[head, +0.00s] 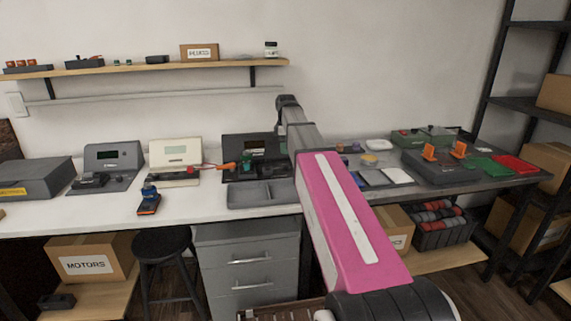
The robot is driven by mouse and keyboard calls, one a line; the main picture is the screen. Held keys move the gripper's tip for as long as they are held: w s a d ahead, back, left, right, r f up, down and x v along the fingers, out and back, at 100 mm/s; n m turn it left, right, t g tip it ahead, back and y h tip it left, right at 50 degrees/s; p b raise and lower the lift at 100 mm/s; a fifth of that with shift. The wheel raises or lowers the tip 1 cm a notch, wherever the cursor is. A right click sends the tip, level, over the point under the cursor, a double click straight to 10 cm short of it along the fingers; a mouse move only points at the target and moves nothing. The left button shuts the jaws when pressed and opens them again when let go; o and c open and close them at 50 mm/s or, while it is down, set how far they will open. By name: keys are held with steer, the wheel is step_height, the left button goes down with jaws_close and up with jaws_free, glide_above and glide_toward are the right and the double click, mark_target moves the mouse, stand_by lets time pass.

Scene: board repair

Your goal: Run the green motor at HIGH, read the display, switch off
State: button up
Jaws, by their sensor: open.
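A dark test unit (233,145) stands at the back of the white bench, partly behind my arm. A small green part (247,161), which may be the green motor, shows at its front; I cannot tell how it is seated. The unit's panel is too small to read, and I cannot make out a switch position. My gripper (280,128) is at the far end of my arm, near this unit's right side. It is open, but mostly hidden by the arm, and its fingertips are not clear. I see nothing held.
A grey tray (248,197) lies in front of the dark unit. A blue-orange tool (149,202) lies on the bench. A shelf (140,68) hangs above; a stool (162,243) stands below.

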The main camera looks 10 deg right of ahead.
mark_target(286, 165)
step_height(286, 165, down, 8)
steer(key=shift+f, duration=0.1)
stand_by(0.4)
steer(key=c, duration=0.9)
